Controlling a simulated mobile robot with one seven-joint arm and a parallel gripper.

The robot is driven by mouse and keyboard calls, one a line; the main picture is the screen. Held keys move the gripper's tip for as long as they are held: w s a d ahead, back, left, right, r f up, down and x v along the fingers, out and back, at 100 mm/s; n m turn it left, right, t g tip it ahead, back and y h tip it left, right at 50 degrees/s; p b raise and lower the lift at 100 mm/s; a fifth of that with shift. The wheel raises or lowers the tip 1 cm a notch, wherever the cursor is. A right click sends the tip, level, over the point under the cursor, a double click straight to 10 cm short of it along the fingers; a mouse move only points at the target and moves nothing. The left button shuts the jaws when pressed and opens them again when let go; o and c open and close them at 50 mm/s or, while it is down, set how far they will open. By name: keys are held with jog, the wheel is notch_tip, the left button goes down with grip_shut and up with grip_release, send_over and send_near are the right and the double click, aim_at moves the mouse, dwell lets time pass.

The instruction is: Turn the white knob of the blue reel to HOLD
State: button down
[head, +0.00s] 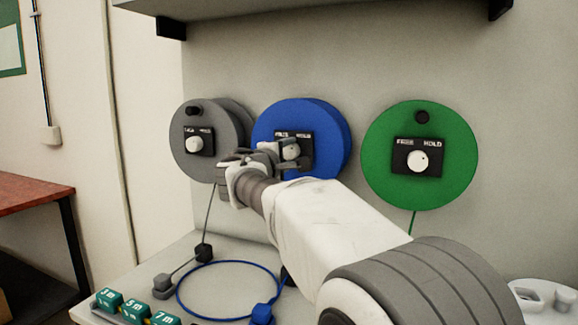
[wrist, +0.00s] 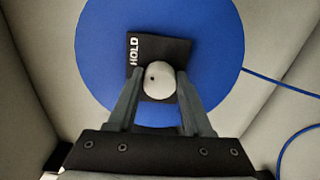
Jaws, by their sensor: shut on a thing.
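The blue reel (head: 335,140) is the middle of three wall reels, and it fills much of the wrist view (wrist: 215,40). Its black plate (wrist: 165,45) shows the word HOLD at the upper left in the wrist view; the other label is hidden there behind a finger. The white knob (wrist: 160,82) has a small dark dot left of its middle, toward the plate's label edge. My gripper (wrist: 161,76) is shut on the knob, one finger on each side. In the head view my gripper (head: 288,153) partly covers the knob and plate.
A grey reel (head: 180,165) hangs to the left and a green reel (head: 420,190) to the right, each with its own white knob. A blue cable loop (head: 180,290) and several teal blocks (head: 135,309) lie on the bench below. A shelf (head: 300,8) overhangs the reels.

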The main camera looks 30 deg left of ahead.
jog(key=shift+m, duration=0.4)
jog(key=shift+c, duration=1.6)
grip_release()
jog(key=shift+s+b, duration=0.1)
jog(key=shift+b, duration=0.2)
jog(key=s+d, duration=0.2)
jog(key=s, duration=1.5)
